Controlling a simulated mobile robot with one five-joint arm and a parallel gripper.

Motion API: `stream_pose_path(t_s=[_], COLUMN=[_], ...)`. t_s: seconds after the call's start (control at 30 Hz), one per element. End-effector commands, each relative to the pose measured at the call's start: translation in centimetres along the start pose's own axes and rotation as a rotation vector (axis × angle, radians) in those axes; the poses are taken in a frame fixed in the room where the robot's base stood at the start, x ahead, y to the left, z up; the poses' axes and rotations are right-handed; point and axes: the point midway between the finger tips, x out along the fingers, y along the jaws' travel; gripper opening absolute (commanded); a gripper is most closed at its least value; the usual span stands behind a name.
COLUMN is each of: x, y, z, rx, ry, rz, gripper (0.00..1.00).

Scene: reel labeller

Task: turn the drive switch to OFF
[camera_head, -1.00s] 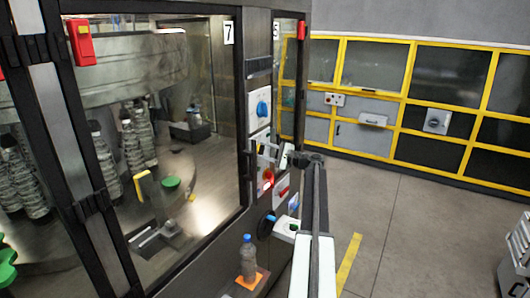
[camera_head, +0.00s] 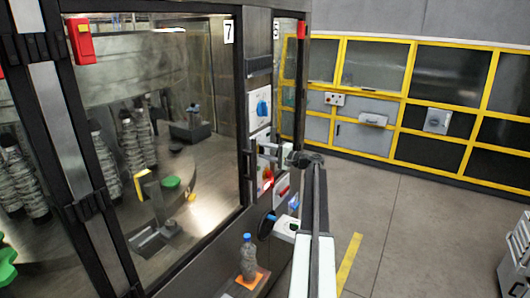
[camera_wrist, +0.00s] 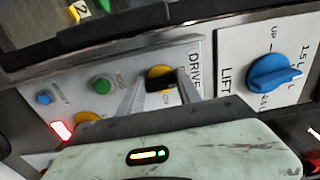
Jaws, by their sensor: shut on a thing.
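The drive switch (camera_wrist: 158,72) is a yellow disc with a black handle on a grey panel, beside the label DRIVE in the wrist view. My gripper (camera_wrist: 160,88) has one finger on each side of the black handle and is shut on it. The handle lies roughly across the picture. The small lettering beneath it is too blurred to read with certainty. In the head view my gripper (camera_head: 270,148) is at the machine's control panel, and the switch is hidden by the gripper and arm.
A blue LIFT knob (camera_wrist: 272,75) is close right of the drive switch. A green button (camera_wrist: 101,85), a blue button (camera_wrist: 44,98) and a lit red button (camera_wrist: 62,130) lie to the left. A bottle (camera_head: 248,258) stands below the panel. Open floor (camera_head: 400,220) lies right.

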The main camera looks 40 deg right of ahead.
Motion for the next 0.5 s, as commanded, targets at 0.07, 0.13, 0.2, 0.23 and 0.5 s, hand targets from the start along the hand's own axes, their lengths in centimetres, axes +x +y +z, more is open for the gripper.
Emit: stream_pose_path(t_s=[0.07, 0.13, 0.2, 0.23, 0.5], x=[-0.04, -0.04, -0.04, -0.05, -0.04], y=[0.11, 0.11, 0.11, 0.11, 0.09], z=[0.05, 0.05, 0.06, 0.06, 0.03], rx=[-0.005, -0.005, -0.005, -0.005, -0.004], ry=[-0.001, -0.002, -0.002, -0.002, -0.001], rz=[0.003, 0.003, 0.003, 0.003, 0.003], gripper=[0.01, 0.01, 0.01, 0.01, 0.63])
